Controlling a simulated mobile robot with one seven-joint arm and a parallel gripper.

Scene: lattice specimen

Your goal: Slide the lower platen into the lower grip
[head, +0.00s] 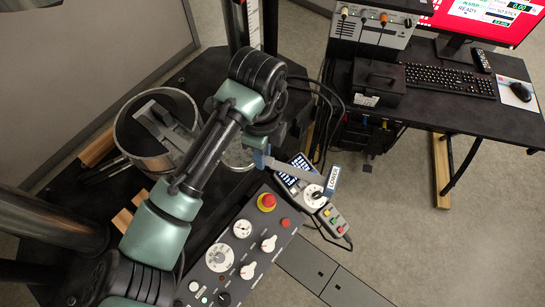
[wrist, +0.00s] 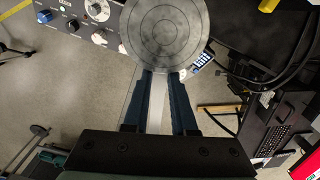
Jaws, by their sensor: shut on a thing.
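The lower platen, a round grey disc with concentric rings, fills the top middle of the wrist view (wrist: 165,30). My gripper (wrist: 160,74) is shut on the pale flat strip that runs from the disc back between the dark blue fingers. In the head view my gripper (head: 263,158) is partly behind my arm, and only the edge of the platen (head: 238,160) shows beside it. The strip reaches right to a tag reading LOWER (head: 332,180). A wide metal ring (head: 120,130) stands left of my arm with a grey block inside; I cannot tell whether that is the lower grip.
A control panel (head: 218,258) with knobs and a red button lies below the platen in the head view. A handheld keypad (head: 290,182) is near the tag. A black desk (head: 470,118) with keyboard and monitor stands right. Bare floor lies between.

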